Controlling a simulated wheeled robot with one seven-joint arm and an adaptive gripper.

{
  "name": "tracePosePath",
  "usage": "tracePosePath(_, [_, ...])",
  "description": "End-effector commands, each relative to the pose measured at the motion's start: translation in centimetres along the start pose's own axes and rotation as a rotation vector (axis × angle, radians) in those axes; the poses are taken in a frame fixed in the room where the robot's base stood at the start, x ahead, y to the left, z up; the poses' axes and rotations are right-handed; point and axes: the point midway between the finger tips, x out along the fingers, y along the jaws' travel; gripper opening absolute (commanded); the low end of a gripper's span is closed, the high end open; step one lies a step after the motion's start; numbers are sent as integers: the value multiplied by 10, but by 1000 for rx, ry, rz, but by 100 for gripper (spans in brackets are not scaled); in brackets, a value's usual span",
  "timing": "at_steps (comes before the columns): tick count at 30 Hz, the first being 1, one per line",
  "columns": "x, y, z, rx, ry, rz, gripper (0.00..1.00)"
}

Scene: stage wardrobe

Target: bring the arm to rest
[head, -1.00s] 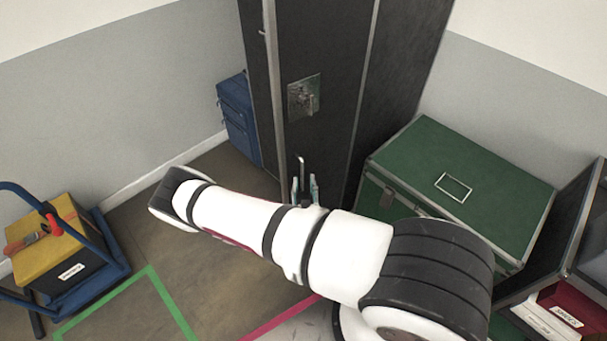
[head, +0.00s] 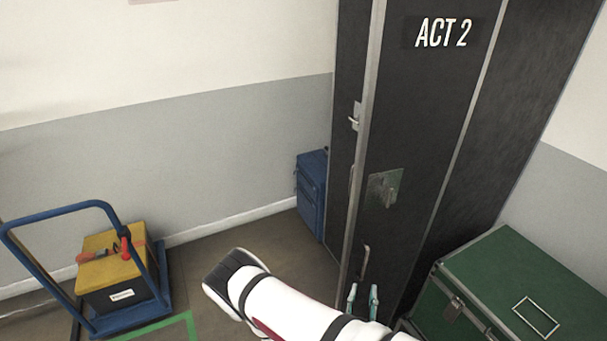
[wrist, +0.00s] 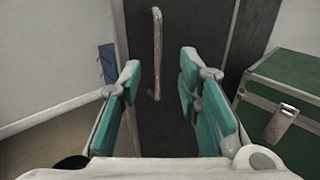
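My gripper (wrist: 160,105) shows in the wrist view with its two teal-padded fingers spread wide and nothing between them. It points at the dark wardrobe case, whose metal pull handle (wrist: 156,55) shows beyond the fingers, apart from them. In the head view only the teal fingertips of my gripper (head: 363,301) show above my white arm, just below the handle (head: 363,262). The tall black case (head: 425,130) marked "ACT 2" stands upright with a latch plate (head: 384,190) on its front. The rest of my gripper is hidden behind my arm.
A green trunk (head: 500,285) stands at the right, close to the black case. A blue suitcase (head: 312,193) is behind the case at the wall. A blue trolley (head: 165,280) carrying a yellow-topped box (head: 112,272) is at the left. Floor between is clear.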

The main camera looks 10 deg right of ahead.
Motion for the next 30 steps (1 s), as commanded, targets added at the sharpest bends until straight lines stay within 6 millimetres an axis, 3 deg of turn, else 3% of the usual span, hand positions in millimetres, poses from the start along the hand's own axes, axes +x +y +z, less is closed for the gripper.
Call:
tracePosePath(5, [8, 4, 18, 23, -33, -54, 31])
tracePosePath(10, [27, 6, 70, 96, -120, -227, 31])
tracePosePath(17, [38, -10, 148, 222, -213, -525, 31])
tracePosePath(24, [28, -35, 215, 387, -251, -833, 31])
tracePosePath(30, [8, -55, 259, 553, -242, -1077, 31])
